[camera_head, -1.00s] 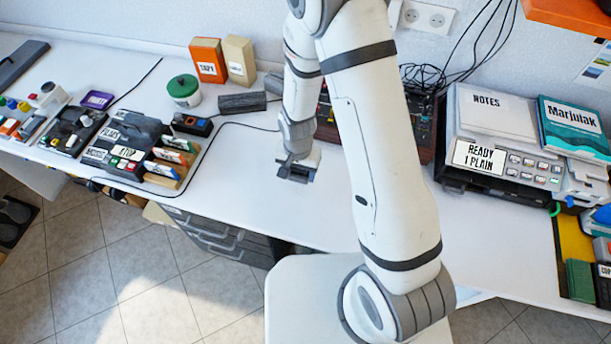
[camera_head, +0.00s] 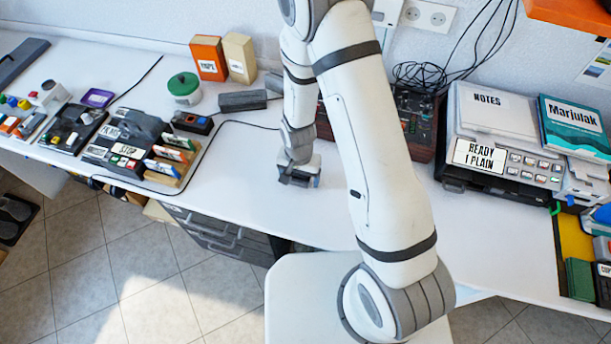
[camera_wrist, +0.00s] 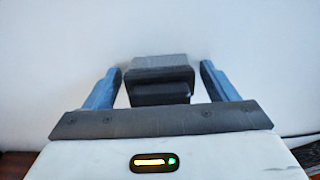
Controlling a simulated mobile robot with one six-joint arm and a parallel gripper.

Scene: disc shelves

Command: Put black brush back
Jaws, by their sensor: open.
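A dark grey and black block, which looks like the black brush (camera_wrist: 158,82), lies on the white table in the wrist view. My gripper (camera_wrist: 161,70) is open, with one blue finger on each side of it. Gaps show between the brush and both fingers. In the head view my gripper (camera_head: 298,180) is low over the middle of the table. There I cannot tell the brush apart from the dark gripper parts.
A dark oblong block (camera_head: 242,101) lies at the back, by a green-lidded jar (camera_head: 185,88). A labelled black organizer (camera_head: 128,143) stands left. A knobbed panel box (camera_head: 412,120) is behind my arm, and a grey device (camera_head: 500,150) is right. The front middle of the table is clear.

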